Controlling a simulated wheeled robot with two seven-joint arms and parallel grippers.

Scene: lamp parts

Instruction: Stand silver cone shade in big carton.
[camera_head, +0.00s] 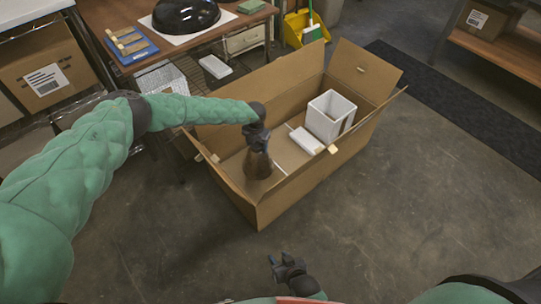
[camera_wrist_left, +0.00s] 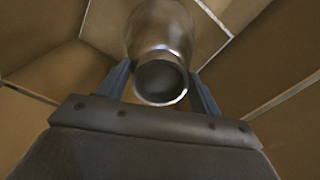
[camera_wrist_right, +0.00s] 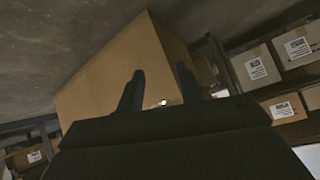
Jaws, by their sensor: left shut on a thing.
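The silver cone shade (camera_head: 257,165) is upright inside the left part of the big carton (camera_head: 248,207), narrow end up. My left gripper (camera_head: 257,138) is above it and shut on its narrow top. In the left wrist view the shade (camera_wrist_left: 160,30) sits between the two fingers of the left gripper (camera_wrist_left: 161,88), with its round opening facing the camera. Whether its lower rim touches the carton floor is hard to tell. My right gripper (camera_head: 283,263) is outside the carton, near the front. In the right wrist view its fingers (camera_wrist_right: 150,92) are apart with nothing between them.
In the carton's right part are a white open box (camera_head: 328,116) and a flat white block (camera_head: 306,140). The carton flaps stand open. A table (camera_head: 140,57) with a black dome (camera_head: 186,15) is behind. The floor at front right is clear.

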